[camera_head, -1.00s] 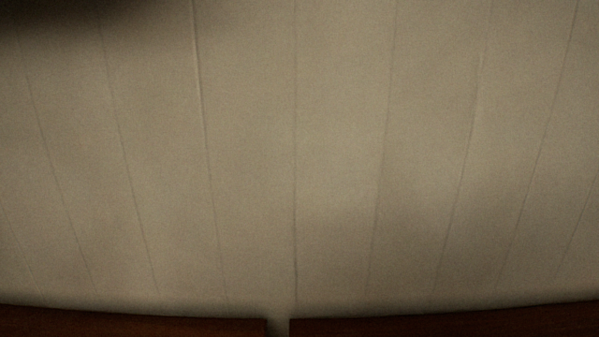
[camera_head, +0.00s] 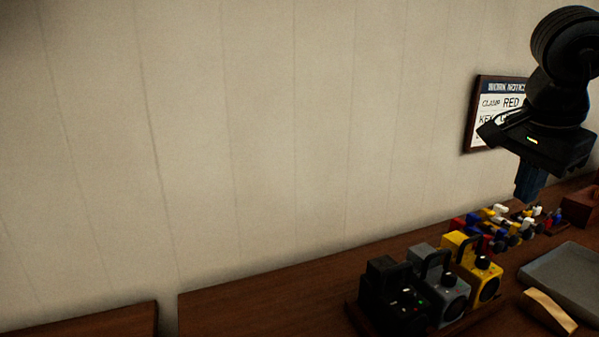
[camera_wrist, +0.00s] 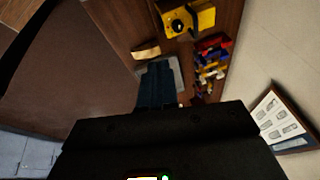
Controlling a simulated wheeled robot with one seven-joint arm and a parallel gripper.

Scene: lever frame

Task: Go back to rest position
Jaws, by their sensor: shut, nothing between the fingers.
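My gripper (camera_head: 529,182) is at the right of the head view, pointing down above the brown bench (camera_head: 250,306). Its blue fingers are together with nothing between them. In the wrist view the fingers (camera_wrist: 157,84) are seen from behind, with the bench beyond them. The gripper touches nothing that I can see. In the head view it partly covers a framed work notice (camera_head: 482,112) on the wall.
Black (camera_head: 388,298), grey (camera_head: 451,295) and yellow (camera_head: 487,284) devices stand on the bench. Small coloured pieces (camera_head: 500,230) lie behind them. A grey tray (camera_head: 572,272) and a tan block (camera_head: 547,312) are at the right. The bench's left part is clear.

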